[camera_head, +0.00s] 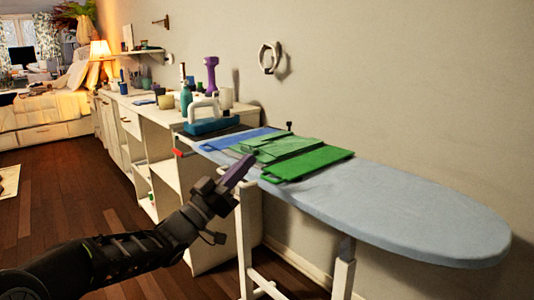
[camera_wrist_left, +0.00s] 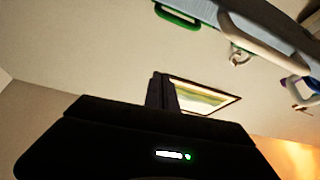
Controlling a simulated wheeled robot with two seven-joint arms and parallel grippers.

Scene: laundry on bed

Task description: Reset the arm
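My left arm comes in from the lower left in the head view. Its gripper (camera_head: 243,166) points up and to the right, in front of the near edge of the ironing board by the folded green cloth-like item. In the left wrist view the two dark fingers (camera_wrist_left: 161,92) are close together with nothing visible between them. My right arm and gripper are not in view.
The ironing board (camera_head: 430,215) carries green folding pieces (camera_head: 300,160) and a blue one (camera_head: 238,139). An iron (camera_head: 205,118) stands behind its left end. A white cabinet (camera_head: 150,125) runs along the wall. The wooden floor (camera_head: 75,190) at left is open.

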